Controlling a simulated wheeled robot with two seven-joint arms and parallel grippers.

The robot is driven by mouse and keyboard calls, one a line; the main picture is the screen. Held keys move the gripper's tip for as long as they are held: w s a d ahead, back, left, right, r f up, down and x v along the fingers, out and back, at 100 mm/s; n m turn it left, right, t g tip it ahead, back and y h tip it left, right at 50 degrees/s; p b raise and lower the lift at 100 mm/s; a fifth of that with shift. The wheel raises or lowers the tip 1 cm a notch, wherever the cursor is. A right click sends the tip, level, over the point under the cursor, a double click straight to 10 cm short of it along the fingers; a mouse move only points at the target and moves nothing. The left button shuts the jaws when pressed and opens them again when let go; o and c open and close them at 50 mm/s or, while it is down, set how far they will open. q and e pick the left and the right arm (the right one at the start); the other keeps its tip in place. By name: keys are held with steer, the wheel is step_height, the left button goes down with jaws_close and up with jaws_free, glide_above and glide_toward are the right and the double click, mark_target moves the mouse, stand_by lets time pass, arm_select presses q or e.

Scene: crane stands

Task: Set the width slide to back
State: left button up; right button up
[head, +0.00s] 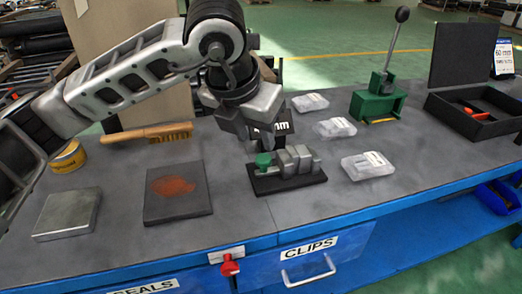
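A small fixture with grey blocks (297,161) on a black base stands near the middle of the bench. A green piece (263,161) sits at its left end; it may be the width slide, but I cannot tell for sure. A black sign ending in "mm" stands behind it, partly hidden by my gripper. My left gripper (252,128) points down just above and behind the green piece, seemingly apart from it. Its fingertips overlap in this view, so its opening is unclear. My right gripper is out of view.
A green lever press (377,104) and an open black box (476,114) stand to the right. Several clear packs (367,165) lie between. A dark pad (178,205), metal block (68,214), brush (147,134) and tape roll (67,158) lie left.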

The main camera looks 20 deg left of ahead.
mark_target(263, 158)
arm_select(q)
steer(key=x, duration=0.6)
steer(key=shift+f, duration=0.15)
steer(key=shift+c, duration=0.4)
